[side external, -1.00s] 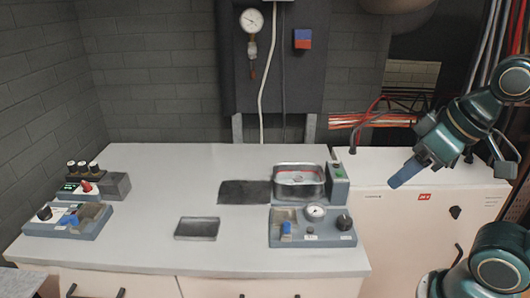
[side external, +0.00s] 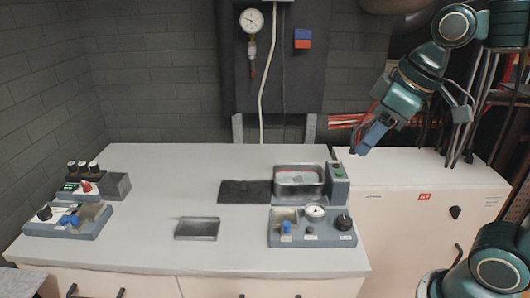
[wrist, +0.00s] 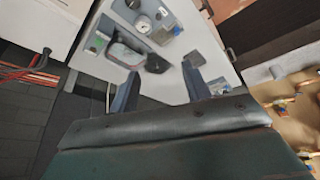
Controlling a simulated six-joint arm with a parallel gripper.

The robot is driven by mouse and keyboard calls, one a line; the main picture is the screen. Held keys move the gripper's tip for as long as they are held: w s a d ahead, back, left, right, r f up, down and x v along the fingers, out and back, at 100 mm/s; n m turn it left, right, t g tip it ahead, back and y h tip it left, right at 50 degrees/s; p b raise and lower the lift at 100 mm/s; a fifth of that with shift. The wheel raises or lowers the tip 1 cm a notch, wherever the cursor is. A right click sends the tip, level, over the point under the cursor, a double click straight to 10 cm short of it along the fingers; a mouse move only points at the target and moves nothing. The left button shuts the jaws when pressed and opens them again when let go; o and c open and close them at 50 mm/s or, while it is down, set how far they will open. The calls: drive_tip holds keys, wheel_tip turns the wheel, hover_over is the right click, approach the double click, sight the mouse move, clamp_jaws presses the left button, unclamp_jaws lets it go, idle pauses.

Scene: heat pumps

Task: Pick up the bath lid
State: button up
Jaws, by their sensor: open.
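A shallow grey rimmed rectangular piece (side external: 197,229), which looks like the bath lid, lies flat on the white worktop in the side view. A dark flat rectangular plate (side external: 243,191) lies beside the metal bath (side external: 298,182); I cannot fully tell which of the two is the lid. The bath is uncovered and shows a pale inside. My gripper (side external: 369,139) is open and empty, above and to the right of the bath, well apart from both pieces. In the wrist view my gripper (wrist: 160,73) points towards the worktop, with the bath (wrist: 125,54) and dark plate (wrist: 157,63) beyond the fingers.
A grey unit with a gauge (side external: 313,227) stands in front of the bath. A small green-topped box (side external: 338,187) adjoins the bath. Control units (side external: 68,221) stand at the far left. A wall gauge and pipe (side external: 251,22) hang behind. The middle front worktop is mostly clear.

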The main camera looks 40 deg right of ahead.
drive_tip(key=w+a+n+g+y, duration=0.1)
drive_tip(key=w+n+g, duration=0.2)
drive_tip(key=w+n, duration=1.15)
drive_tip(key=w+d+f+g, duration=0.1)
drive_tip(key=w+f, duration=0.6)
drive_tip(key=w, duration=0.3)
drive_tip(key=w+d+f, duration=0.1)
drive_tip(key=w+f, duration=0.6)
drive_tip(key=w, duration=0.3)
drive_tip(key=shift+w+d+f+g, duration=0.2)
drive_tip(key=shift+d+f+g, duration=0.05)
drive_tip(key=shift+d+g, duration=0.15)
drive_tip(key=shift+a+n, duration=0.1)
drive_tip(key=shift+n, duration=0.15)
hover_over(244, 183)
drive_tip(key=d, duration=0.1)
drive_tip(key=shift+w+d+f, duration=0.1)
drive_tip(key=shift+f, duration=2.05)
drive_tip(key=shift+d+f, duration=0.1)
drive_tip(key=shift+f, duration=2)
drive_tip(key=shift+a+f, duration=0.2)
drive_tip(key=shift+f, duration=0.65)
drive_tip(key=shift+a+f, duration=0.15)
drive_tip(key=shift+f, duration=0.65)
drive_tip(key=shift+a+f, duration=0.2)
drive_tip(key=shift+f, duration=0.65)
